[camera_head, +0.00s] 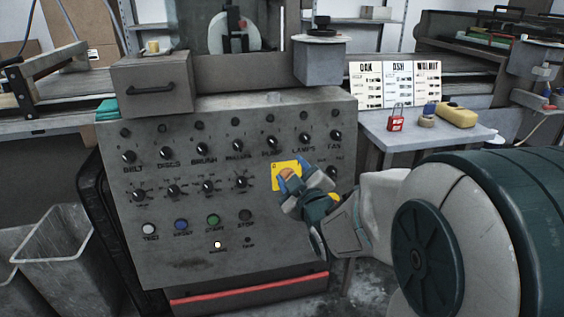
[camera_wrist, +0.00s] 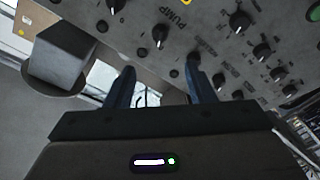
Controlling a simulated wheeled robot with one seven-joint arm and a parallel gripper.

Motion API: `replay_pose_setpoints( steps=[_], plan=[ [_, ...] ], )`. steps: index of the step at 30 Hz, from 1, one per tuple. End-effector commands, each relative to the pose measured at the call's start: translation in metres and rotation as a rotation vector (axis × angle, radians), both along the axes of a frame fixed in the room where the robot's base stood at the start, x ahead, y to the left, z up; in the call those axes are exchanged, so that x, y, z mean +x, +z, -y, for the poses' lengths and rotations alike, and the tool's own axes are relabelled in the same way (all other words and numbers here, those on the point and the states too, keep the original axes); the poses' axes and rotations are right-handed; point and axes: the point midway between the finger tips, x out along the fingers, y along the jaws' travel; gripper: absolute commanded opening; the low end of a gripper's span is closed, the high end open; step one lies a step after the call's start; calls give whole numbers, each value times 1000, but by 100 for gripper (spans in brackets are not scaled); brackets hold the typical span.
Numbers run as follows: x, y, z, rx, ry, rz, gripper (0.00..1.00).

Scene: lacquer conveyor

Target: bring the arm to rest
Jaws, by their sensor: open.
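My gripper (camera_head: 290,188) is in front of the right part of a grey control panel (camera_head: 180,255), by a yellow plate (camera_head: 277,177) that it partly covers. In the wrist view my gripper (camera_wrist: 160,80) has its two dark fingers apart with nothing between them. The knob marked PUMP (camera_wrist: 160,35) shows beyond the fingers, and the panel face fills the upper right. My arm reaches in from the right of the head view. I cannot tell whether the fingers touch the panel.
A side table (camera_head: 385,137) at the right holds a red padlock (camera_head: 396,119), a yellow case (camera_head: 456,115) and cards marked OAK, ASH and WALNUT (camera_head: 395,85). A grey bin (camera_head: 65,245) stands at the left.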

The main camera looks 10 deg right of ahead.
Motion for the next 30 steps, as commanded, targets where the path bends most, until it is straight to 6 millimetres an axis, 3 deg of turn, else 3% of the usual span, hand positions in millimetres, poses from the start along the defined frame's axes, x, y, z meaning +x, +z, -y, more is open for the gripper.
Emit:
replay_pose_setpoints(
  steps=[7,14,23,30],
  plan=[
    [-7,40,4,66,-53,-157,49],
    [-31,76,9,184,-150,-403,49],
    [-83,126,9,345,-292,-716,49],
    [-139,174,2,470,-418,-965,49]
  ],
)
